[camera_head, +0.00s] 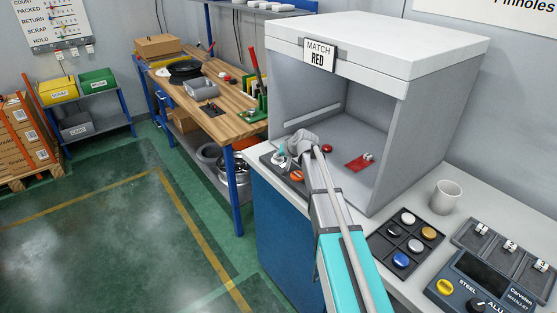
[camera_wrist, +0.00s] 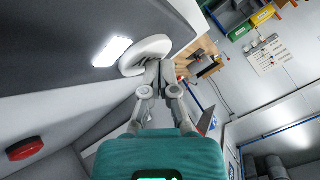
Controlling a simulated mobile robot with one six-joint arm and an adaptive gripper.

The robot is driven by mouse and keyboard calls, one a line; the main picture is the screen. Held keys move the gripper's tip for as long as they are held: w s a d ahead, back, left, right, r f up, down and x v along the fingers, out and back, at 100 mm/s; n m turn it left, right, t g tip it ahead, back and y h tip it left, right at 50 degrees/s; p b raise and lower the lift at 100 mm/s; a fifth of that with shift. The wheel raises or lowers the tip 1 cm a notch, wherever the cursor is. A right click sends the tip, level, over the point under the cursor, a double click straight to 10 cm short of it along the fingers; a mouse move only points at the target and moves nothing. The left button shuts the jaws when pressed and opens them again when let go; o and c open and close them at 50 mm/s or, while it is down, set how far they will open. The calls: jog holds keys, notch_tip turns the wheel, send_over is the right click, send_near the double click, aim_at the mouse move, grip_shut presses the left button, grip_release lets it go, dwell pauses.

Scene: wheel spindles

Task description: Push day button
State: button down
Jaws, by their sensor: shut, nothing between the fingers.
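My gripper (camera_head: 292,152) reaches into the front left of the grey light booth (camera_head: 385,55), over a dark control panel (camera_head: 268,158). In the wrist view my gripper (camera_wrist: 160,68) is shut and empty, with its tips against or just in front of a large round white button (camera_wrist: 140,57). I cannot tell whether they touch it. A lit white rectangle (camera_wrist: 112,51) is beside that button. An orange-red button (camera_head: 296,176) sits on the panel nearer to me; a red button (camera_wrist: 25,148) shows at the wrist view's lower left. No "day" label is readable.
A red piece (camera_head: 358,163) and a small red disc (camera_head: 327,148) lie inside the booth. A white cup (camera_head: 446,197), a tray of coloured discs (camera_head: 385,244) and a metal-selector console (camera_head: 484,285) stand on the right counter. A wooden workbench (camera_head: 225,128) is behind on the left.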

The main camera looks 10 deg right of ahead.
jog(key=shift+r, duration=0.1)
jog(key=shift+r+p, duration=0.35)
jog(key=shift+p, duration=0.15)
jog(key=shift+r, duration=0.1)
notch_tip(320, 180, up, 6)
jog(key=p, duration=0.6)
dwell(0.7)
jog(key=s+d+f+g+h, duration=0.1)
jog(key=s+d+f+g, duration=0.1)
jog(key=s, duration=0.9)
jog(key=s+d+f+n+g+h, duration=0.1)
jog(key=s+d+f+g+h, duration=0.1)
jog(key=s, duration=1)
jog(key=s+d+f+g+h, duration=0.2)
jog(key=s+g, duration=0.1)
jog(key=s, duration=0.9)
jog(key=shift+n, duration=0.4)
jog(key=shift+s, duration=0.15)
